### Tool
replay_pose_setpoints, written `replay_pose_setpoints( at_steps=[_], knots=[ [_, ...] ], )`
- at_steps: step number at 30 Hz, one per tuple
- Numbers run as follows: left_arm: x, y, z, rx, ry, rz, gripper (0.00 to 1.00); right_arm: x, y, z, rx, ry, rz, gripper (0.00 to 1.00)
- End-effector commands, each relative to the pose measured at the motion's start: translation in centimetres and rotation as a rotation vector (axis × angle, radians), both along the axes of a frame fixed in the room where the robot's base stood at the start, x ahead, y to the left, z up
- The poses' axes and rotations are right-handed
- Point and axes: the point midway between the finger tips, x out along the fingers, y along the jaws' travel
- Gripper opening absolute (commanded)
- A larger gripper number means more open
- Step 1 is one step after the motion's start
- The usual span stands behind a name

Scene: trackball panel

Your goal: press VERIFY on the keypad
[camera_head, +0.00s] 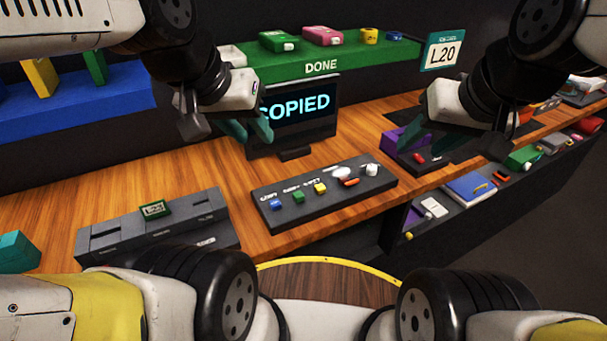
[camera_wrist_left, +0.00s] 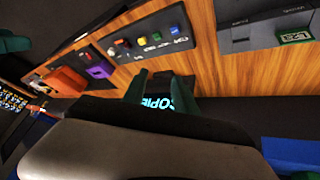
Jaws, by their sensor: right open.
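The keypad (camera_head: 325,197) is a dark slanted panel on the wooden desk. It carries a blue button (camera_head: 276,204), a green button (camera_head: 298,197), a yellow button (camera_head: 320,188), a white ball, a red bar and a white knob. The labels are too small to read, so I cannot tell which is VERIFY. The keypad also shows in the left wrist view (camera_wrist_left: 150,38). My left gripper (camera_head: 250,130) has teal fingers apart, empty, in front of the screen and above the keypad's far side. My right gripper (camera_head: 422,142) is open, empty, above the purple item, right of the keypad.
The screen (camera_head: 300,118) reads COPIED behind the keypad. A grey slotted unit (camera_head: 157,238) with a green L-marked tag stands left. A purple item (camera_head: 403,140) lies right. A green DONE shelf (camera_head: 345,61) is above. Bare wood surrounds the keypad.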

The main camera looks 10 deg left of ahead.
Motion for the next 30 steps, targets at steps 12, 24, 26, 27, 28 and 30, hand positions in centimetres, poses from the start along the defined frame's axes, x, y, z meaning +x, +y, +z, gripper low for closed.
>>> replay_pose_setpoints(
  at_steps=[12,24,26,27,28,30],
  knots=[
    [0.00,0.00,0.00,0.000,0.000,0.000,0.00,0.00,0.00,0.00,0.000,0.000,0.000,0.46],
    [0.00,0.00,0.00,0.000,0.000,0.000,0.00,0.00,0.00,0.00,0.000,0.000,0.000,0.46],
    [0.00,0.00,0.00,0.000,0.000,0.000,0.00,0.00,0.00,0.00,0.000,0.000,0.000,0.46],
    [0.00,0.00,0.00,0.000,0.000,0.000,0.00,0.00,0.00,0.00,0.000,0.000,0.000,0.46],
    [0.00,0.00,0.00,0.000,0.000,0.000,0.00,0.00,0.00,0.00,0.000,0.000,0.000,0.46],
    [0.00,0.00,0.00,0.000,0.000,0.000,0.00,0.00,0.00,0.00,0.000,0.000,0.000,0.46]
  ],
)
